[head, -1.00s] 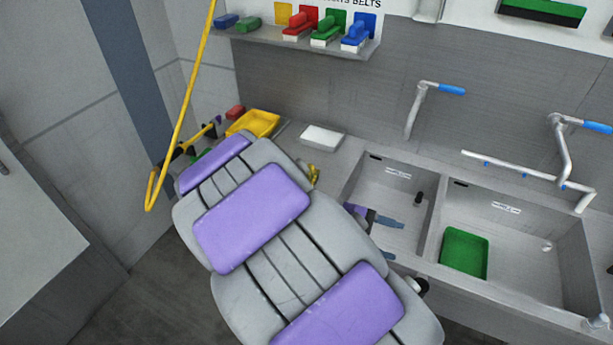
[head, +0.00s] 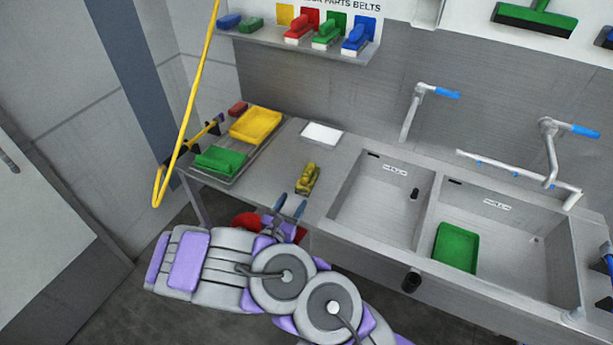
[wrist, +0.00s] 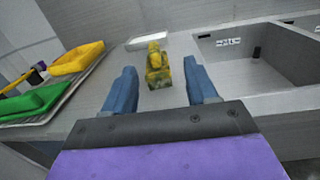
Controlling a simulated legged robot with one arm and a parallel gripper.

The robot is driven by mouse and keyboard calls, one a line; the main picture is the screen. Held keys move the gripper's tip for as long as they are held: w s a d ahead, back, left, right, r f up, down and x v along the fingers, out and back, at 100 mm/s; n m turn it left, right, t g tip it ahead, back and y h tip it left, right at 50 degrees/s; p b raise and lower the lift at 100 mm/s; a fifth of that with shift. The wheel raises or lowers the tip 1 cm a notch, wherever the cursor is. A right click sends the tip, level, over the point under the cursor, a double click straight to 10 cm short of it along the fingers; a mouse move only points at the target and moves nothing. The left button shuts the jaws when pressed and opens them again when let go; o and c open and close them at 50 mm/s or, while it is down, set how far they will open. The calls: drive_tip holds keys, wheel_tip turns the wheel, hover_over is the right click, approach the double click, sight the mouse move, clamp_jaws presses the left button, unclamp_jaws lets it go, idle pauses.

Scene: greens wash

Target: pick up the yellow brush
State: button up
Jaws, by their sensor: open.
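The yellow brush (head: 308,179) lies on the steel counter just left of the left sink basin. It has a raised handle on a block. In the wrist view the brush (wrist: 157,66) sits ahead of my gripper, seen between its fingers. My gripper (head: 290,207) is at the counter's front edge, short of the brush and apart from it. In the wrist view my gripper's two blue fingers (wrist: 162,88) are spread wide with nothing between them.
A white tray (head: 321,134) lies behind the brush. Yellow (head: 256,125) and green (head: 220,159) trays are to the left. Two sink basins are to the right, one with a green tray (head: 456,247). A red round object (head: 246,221) is below the counter edge. A yellow pole (head: 187,110) stands at left.

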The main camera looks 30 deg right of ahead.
drive_tip(key=f, duration=0.1)
drive_tip(key=n+b, duration=0.1)
drive_tip(key=b, duration=0.1)
approach(307, 170)
drive_tip(key=shift+t+y, duration=0.3)
drive_tip(key=shift+y, duration=0.1)
drive_tip(key=d, duration=0.1)
drive_tip(key=w+d, duration=0.2)
drive_tip(key=d, duration=0.1)
drive_tip(key=shift+w+d+r, duration=0.1)
drive_tip(key=shift+w+r, duration=0.15)
drive_tip(key=shift+r, duration=0.05)
drive_tip(key=x, duration=0.2)
drive_tip(key=f+x, duration=0.1)
drive_tip(key=x, duration=0.1)
drive_tip(key=shift+w+d+b, duration=0.15)
drive_tip(key=shift+w+b, duration=0.25)
drive_tip(key=shift+w+d+r, duration=0.1)
drive_tip(key=shift+w+d, duration=0.1)
drive_tip(key=shift+d, duration=0.05)
drive_tip(key=shift+a, duration=0.1)
clamp_jaws()
